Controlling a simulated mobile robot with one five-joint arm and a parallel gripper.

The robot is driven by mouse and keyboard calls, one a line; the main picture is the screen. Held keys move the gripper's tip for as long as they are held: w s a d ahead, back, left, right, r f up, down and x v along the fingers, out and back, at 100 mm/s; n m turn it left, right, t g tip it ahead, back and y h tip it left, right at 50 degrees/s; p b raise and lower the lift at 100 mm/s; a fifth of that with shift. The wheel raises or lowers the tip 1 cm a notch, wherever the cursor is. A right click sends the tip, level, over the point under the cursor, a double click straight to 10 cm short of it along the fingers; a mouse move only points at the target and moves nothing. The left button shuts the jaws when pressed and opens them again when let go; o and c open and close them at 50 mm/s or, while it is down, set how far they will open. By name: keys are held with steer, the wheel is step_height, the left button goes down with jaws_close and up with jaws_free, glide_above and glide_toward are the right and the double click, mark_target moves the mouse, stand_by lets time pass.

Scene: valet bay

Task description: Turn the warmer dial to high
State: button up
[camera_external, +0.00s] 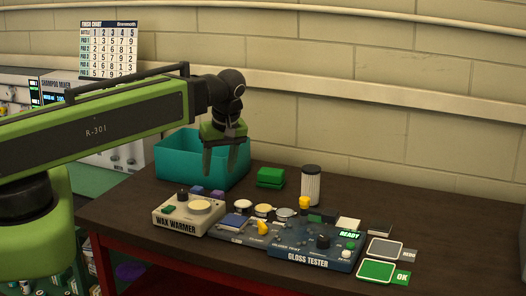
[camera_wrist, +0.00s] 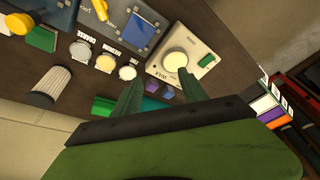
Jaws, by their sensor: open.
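The wax warmer (camera_external: 188,216) is a cream box near the table's left front. The dial's setting is too small to read.
A teal bin (camera_external: 173,164) stands behind the warmer. Right of the warmer are a panel with round pots, the blue gloss tester (camera_external: 300,255), green blocks (camera_external: 270,178) and a white ribbed cylinder (camera_external: 311,184). The table's right rear is clear.

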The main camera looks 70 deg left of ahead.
steer(key=w+d+f+m+b, duration=0.2)
steer(key=d+f, duration=0.1)
steer(key=d, duration=0.2)
steer(key=w+d+f+m+t+h+b, duration=0.1)
steer(key=w+d+f+m+b, duration=0.1)
steer(key=d, duration=0.4)
steer(key=w+d+f+m+h+b, duration=0.1)
steer(key=w+d+f+m+b, duration=0.2)
steer(key=d+f+m, duration=0.1)
steer(key=shift+d+f+t+b, duration=0.15)
steer(key=shift+d+t+b, duration=0.25)
steer(key=shift+d, duration=0.4)
steer(key=shift+w+d+f+m, duration=0.1)
steer(key=shift+w+d+m, duration=0.05)
steer(key=shift+d+m, duration=0.35)
steer(key=shift+n, duration=0.3)
step_height(320, 180, up, 15)
steer(key=n+g+y+p, duration=0.3)
steer(key=n+p, duration=0.9)
steer(key=p, duration=0.1)
glide_above(182, 191)
steer(key=w+d, duration=0.3)
steer(key=d, duration=0.4)
steer(key=b+x, duration=1)
steer(key=x, duration=0.1)
steer(key=b+x, duration=0.6)
steer(key=shift+d+f, duration=0.25)
steer(key=shift+f, duration=0.1)
steer(key=shift+a+f+b, duration=0.25)
steer(key=shift+f+b, duration=0.1)
